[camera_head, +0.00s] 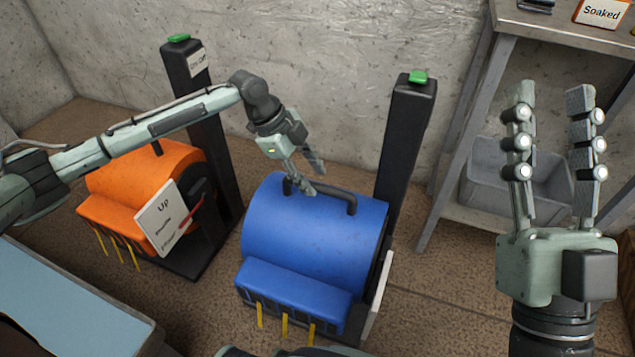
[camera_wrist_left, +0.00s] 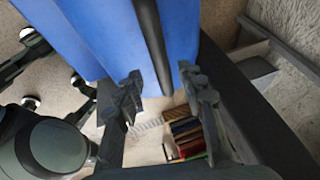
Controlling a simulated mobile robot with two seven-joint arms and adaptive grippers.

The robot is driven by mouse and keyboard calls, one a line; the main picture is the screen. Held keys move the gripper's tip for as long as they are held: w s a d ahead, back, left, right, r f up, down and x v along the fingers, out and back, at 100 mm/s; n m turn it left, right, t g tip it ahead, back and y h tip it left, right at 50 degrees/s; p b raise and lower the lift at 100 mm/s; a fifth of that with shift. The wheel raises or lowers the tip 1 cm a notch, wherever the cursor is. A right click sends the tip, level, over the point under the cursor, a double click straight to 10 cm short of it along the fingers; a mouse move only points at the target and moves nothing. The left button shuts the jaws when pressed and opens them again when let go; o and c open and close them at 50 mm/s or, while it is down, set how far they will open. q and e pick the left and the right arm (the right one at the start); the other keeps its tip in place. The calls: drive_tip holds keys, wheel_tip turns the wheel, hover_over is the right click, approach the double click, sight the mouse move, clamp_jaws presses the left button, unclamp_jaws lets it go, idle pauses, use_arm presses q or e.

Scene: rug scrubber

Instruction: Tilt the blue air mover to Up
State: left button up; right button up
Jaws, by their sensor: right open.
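The blue air mover (camera_head: 318,235) stands on the floor in the middle of the head view, with a black handle (camera_head: 338,193) on top. My left gripper (camera_head: 309,180) is at the left part of this handle, with its fingers apart. In the left wrist view the dark handle (camera_wrist_left: 150,40) runs between the two spread fingers (camera_wrist_left: 165,95); I cannot tell whether they touch it. A pale sign panel (camera_head: 377,297) is seen edge-on at the mover's right side. My right gripper (camera_head: 551,95) is open and empty, raised at the right.
An orange air mover (camera_head: 145,185) with a sign reading "Up" (camera_head: 165,218) stands to the left. Dark posts with green tops rise behind the left (camera_head: 180,60) and right (camera_head: 408,120). A grey bin (camera_head: 485,185) sits on a shelf at the right.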

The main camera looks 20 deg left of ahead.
use_arm(q)
drive_tip(key=shift+x, duration=1.45)
clamp_jaws()
